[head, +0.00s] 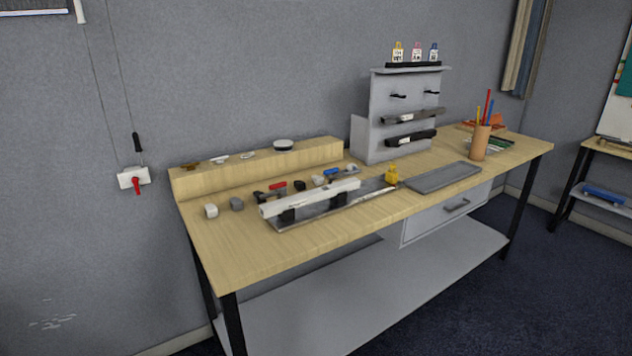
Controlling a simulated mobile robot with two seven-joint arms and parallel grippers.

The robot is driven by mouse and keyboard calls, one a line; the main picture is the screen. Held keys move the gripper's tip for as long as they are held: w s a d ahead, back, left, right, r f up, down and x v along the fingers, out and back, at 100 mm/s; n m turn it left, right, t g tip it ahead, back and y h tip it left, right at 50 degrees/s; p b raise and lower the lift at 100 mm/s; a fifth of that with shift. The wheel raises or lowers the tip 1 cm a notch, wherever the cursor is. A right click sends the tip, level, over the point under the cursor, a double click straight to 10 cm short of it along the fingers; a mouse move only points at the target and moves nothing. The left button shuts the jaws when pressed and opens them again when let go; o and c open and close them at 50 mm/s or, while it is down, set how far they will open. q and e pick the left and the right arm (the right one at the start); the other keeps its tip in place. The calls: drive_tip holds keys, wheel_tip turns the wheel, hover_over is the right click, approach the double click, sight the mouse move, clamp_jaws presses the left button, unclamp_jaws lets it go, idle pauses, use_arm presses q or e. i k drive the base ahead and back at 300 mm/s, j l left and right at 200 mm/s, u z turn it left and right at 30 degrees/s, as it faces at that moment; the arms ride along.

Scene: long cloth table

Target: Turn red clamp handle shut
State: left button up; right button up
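A clamp with a red handle (278,186) stands on the wooden workbench (232,247), behind the left half of a long pale bar (310,198). The handle looks roughly level, but it is too small to tell whether it is open or shut. A similar blue handle (332,172) is farther right behind the same bar. The bar rests on dark supports over a flat grey plate (336,211). The bar hides the lower part of the clamps. Neither of my grippers is in view.
A wooden riser (255,172) runs along the back. A grey rack (385,115) and pencil cup (480,142) stand farther right. The front left corner is clear.

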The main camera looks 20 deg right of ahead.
sight(278, 186)
drive_tip(key=z, duration=0.25)
drive_tip(key=u, duration=0.45)
drive_tip(key=i+l+u, duration=0.1)
drive_tip(key=l+u, duration=0.2)
drive_tip(key=u, duration=0.15)
drive_tip(key=l+u, duration=0.3)
drive_tip(key=u, duration=0.2)
drive_tip(key=l+u, duration=0.4)
drive_tip(key=l, duration=0.45)
